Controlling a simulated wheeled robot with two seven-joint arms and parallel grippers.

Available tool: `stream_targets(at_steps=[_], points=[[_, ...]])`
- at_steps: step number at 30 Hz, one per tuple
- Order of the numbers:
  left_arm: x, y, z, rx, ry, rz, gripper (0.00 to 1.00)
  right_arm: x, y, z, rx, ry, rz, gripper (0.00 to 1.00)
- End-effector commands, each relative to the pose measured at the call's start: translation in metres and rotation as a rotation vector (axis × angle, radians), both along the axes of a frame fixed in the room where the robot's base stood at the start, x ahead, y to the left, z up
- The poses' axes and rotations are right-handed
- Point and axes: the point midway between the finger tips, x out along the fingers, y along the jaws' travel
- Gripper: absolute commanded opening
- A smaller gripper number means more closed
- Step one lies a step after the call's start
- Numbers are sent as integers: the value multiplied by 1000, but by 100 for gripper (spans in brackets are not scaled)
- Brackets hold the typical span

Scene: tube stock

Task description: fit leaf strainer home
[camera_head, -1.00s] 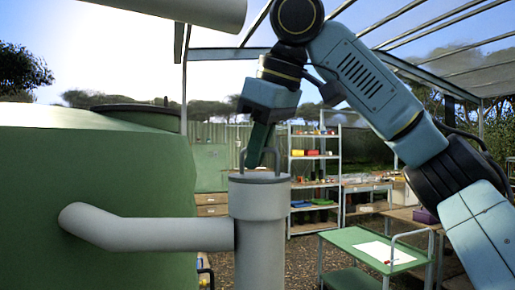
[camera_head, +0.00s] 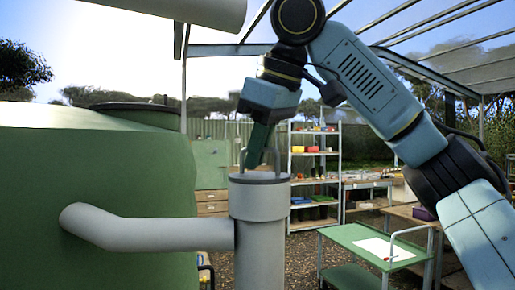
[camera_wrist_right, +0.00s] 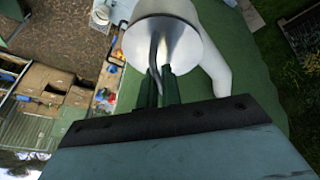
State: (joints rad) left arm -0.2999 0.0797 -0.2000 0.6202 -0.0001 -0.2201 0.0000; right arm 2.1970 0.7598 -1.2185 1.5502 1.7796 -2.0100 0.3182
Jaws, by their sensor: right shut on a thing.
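The leaf strainer (camera_head: 262,181) sits in the top mouth of the upright grey pipe (camera_head: 260,205); only its rim and hoop handle show in the head view, and its body is hidden. My right gripper (camera_head: 256,160) reaches down from above and is shut on the handle. In the right wrist view, the dark fingers (camera_wrist_right: 159,92) close around the curved handle (camera_wrist_right: 156,55), above the round pale top (camera_wrist_right: 160,38). I cannot tell whether the rim is fully seated. My left gripper is not in view.
A large green tank (camera_head: 100,195) stands at left, joined to the pipe by a grey side pipe (camera_head: 150,232). Another grey pipe (camera_head: 190,10) hangs above. A green trolley (camera_head: 350,236) stands lower right; shelves (camera_head: 314,170) are behind.

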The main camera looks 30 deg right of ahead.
Motion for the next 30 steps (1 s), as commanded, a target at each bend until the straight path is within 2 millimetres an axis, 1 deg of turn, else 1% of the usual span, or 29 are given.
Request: stream_targets(at_steps=[9, 10, 15, 23, 25, 28, 30], points=[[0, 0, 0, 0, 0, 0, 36, 0, 0, 0, 1, -1, 0, 0], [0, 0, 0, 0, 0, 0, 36, 0, 0, 0, 1, -1, 0, 9], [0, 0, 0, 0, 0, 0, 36, 0, 0, 0, 1, -1, 0, 31], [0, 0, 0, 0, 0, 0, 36, 0, 0, 0, 0, 0, 0, 32], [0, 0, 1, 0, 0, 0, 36, -1, 0, 3, 0, -1, 0, 32], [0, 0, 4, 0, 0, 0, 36, -4, -1, 12, 0, -3, 0, 32], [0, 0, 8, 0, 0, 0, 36, -9, -2, 22, -1, -4, -1, 32]])
